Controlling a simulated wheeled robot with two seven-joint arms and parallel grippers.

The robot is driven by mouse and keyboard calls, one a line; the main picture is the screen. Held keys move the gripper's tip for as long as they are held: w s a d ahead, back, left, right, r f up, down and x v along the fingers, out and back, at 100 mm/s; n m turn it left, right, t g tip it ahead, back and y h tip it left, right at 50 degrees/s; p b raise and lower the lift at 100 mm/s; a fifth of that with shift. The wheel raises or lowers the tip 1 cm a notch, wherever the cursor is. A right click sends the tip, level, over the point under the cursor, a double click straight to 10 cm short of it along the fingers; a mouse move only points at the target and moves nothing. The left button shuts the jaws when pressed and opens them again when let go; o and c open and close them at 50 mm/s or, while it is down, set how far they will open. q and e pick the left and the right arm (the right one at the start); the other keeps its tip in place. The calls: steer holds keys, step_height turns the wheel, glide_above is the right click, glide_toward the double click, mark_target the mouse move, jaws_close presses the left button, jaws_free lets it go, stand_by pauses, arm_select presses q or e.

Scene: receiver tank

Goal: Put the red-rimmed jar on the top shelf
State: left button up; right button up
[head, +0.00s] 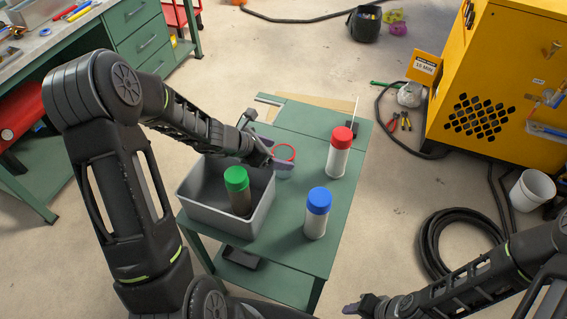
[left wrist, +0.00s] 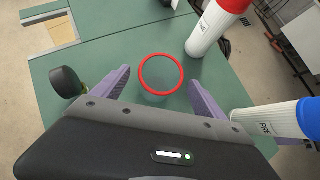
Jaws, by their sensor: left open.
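The red-rimmed jar (head: 285,152) is a clear vessel with a red ring at its mouth, standing upright on the green cart top (head: 310,122). My left gripper (head: 274,154) is at the jar, partly hiding it. In the left wrist view, the jar (left wrist: 161,76) lies between the spread purple fingers of my left gripper (left wrist: 160,84), with gaps at both sides. The gripper is open and empty. My right gripper (head: 358,306) is low at the bottom edge, away from the cart; its jaw opening cannot be made out. I cannot identify a top shelf for certain.
A red-capped bottle (head: 340,152) and a blue-capped bottle (head: 317,213) stand right of the jar. A grey bin (head: 205,219) holding a green-capped bottle (head: 238,190) is close left. The cart's lower shelf (head: 285,284) holds a black tray. A yellow machine (head: 500,90) stands right.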

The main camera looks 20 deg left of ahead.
arm_select(q)
steer(key=shift+w+d+f, duration=0.2)
steer(key=shift+w+f, duration=0.15)
steer(key=shift+c, duration=0.5)
jaws_close()
stand_by(0.6)
